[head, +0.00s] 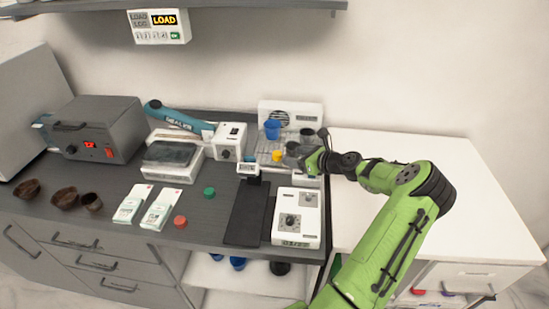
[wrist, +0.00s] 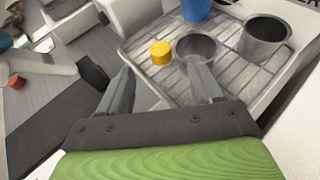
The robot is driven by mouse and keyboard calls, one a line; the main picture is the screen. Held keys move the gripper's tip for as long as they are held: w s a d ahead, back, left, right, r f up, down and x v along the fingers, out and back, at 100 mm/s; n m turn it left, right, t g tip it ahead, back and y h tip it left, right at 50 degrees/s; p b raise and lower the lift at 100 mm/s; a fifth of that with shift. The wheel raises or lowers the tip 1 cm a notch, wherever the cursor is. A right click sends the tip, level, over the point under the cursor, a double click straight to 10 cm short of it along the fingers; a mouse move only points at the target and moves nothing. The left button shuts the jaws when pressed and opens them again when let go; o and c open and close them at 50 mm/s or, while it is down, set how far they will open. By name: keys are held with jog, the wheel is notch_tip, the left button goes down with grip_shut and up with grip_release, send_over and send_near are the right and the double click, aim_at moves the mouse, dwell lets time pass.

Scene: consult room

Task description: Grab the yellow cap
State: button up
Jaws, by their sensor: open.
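The yellow cap (wrist: 160,52) is a small round cap on a light slatted tray (wrist: 146,77) in the wrist view. In the head view the yellow cap (head: 277,156) shows just left of my gripper (head: 300,160). In the wrist view my gripper (wrist: 160,88) is open, its two grey fingers apart with nothing held between them. The cap lies beyond the fingertips, between their lines and nearer the left finger. The fingers are not touching it. In the head view my gripper's fingertips are small and hard to make out.
A dark grey cup (wrist: 195,48) stands right of the cap, close to the right finger. A larger grey cup (wrist: 264,40) and a blue cup (wrist: 196,10) are behind. A red cap (head: 180,222) and green cap (head: 209,192) lie on the dark counter. The white counter (head: 350,215) at right is clear.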

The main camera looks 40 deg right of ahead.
aim_at(278, 154)
jog(key=x, duration=0.8)
jog(key=shift+f+b, duration=0.2)
jog(key=shift+b, duration=0.2)
jog(key=shift+c, duration=0.5)
